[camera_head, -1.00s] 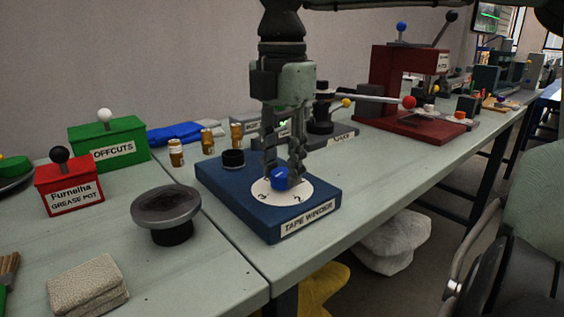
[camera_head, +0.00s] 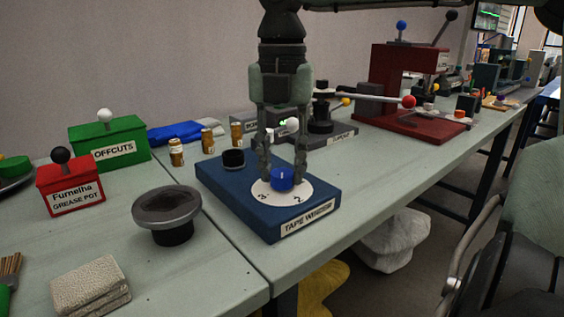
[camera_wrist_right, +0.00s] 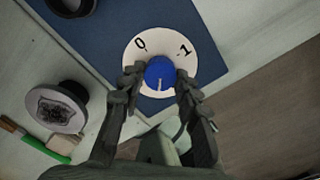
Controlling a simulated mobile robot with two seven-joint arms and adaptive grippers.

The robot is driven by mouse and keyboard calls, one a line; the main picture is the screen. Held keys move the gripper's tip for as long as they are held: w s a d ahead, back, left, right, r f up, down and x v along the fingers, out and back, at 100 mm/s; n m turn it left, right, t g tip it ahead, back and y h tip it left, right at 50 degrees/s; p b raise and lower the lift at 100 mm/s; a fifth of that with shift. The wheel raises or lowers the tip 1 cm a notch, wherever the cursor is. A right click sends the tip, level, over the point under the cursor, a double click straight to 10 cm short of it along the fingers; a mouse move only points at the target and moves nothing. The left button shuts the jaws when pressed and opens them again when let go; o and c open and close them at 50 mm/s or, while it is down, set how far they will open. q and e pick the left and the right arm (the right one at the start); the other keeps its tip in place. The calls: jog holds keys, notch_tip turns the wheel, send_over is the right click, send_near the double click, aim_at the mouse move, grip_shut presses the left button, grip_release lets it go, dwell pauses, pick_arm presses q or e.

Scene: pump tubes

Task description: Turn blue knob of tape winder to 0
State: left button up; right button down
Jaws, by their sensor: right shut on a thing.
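The tape winder (camera_head: 225,199) is a blue box on the near bench, with a white dial (camera_head: 263,191) on top. The blue knob (camera_head: 282,181) stands at the dial's centre with a pale line on it. My right gripper (camera_head: 284,172) comes from above, fingers pointing down, shut on the knob (camera_wrist_right: 160,72) from both sides. In the right wrist view, 0 is at the dial's upper left and 1 at its upper right; the knob's pale line lies toward the picture's bottom, away from both. My left gripper is not in view.
A black cup (camera_head: 233,159) stands on the winder's back left corner. A grey round dish (camera_head: 166,209) stands to its left. Small jars (camera_head: 208,140) and a dark labelled device (camera_head: 340,133) are behind. A red press (camera_head: 395,90) stands further right.

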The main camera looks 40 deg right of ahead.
jog(key=n, duration=0.3)
jog(key=shift+n, duration=0.3)
jog(key=shift+r+n+p, duration=0.1)
jog(key=shift+n+p, duration=0.25)
jog(key=shift+n, duration=0.05)
jog(key=n, duration=0.2)
jog(key=shift+n, duration=0.3)
jog(key=c, duration=1.3)
grip_release()
jog(key=shift+c, duration=0.2)
